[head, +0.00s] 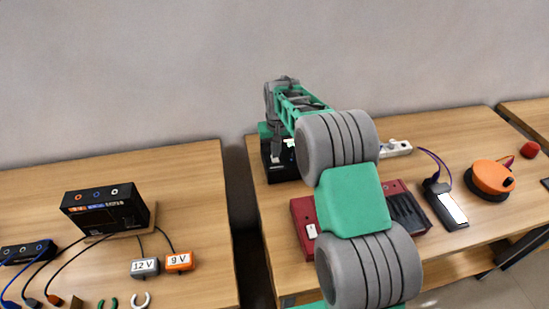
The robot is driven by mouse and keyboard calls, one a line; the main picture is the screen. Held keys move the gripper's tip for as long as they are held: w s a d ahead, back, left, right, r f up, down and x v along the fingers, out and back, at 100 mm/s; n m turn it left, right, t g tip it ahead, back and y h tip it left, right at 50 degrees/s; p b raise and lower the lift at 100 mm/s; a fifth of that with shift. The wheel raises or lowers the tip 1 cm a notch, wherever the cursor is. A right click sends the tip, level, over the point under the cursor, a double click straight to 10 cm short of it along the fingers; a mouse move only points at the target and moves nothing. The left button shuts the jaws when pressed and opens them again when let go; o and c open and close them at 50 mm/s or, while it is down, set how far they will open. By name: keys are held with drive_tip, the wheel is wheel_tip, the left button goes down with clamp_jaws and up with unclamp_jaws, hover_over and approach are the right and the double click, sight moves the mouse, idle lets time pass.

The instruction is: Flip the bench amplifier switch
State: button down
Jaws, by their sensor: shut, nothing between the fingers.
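A dark red box with black ribbed fins (405,212) lies on the right-hand table, and it looks like the bench amplifier. My arm crosses in front of it and hides its middle. A small white plate, perhaps its switch (311,231), shows at its left front; its position is too small to tell. My gripper (276,153) is shut and empty, pointing down at the table's back left, behind and left of the red box. It is over or beside a black box (284,172); I cannot tell whether they touch.
The right table also bears a white power strip (395,148), a black meter-like device (446,205), an orange round device (491,178) and a red knob (530,149). The left table (190,210) holds a black terminal box (105,208) and labelled 12 V and 9 V blocks (145,267). A gap separates them.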

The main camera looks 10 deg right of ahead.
sight(276, 160)
drive_tip(key=shift+f+b, duration=0.5)
drive_tip(key=shift+f, duration=0.35)
idle(0.5)
drive_tip(key=shift+r, duration=0.1)
wheel_tip(276, 160, up, 7)
drive_tip(key=p, duration=0.4)
drive_tip(key=shift+w, duration=0.1)
idle(0.3)
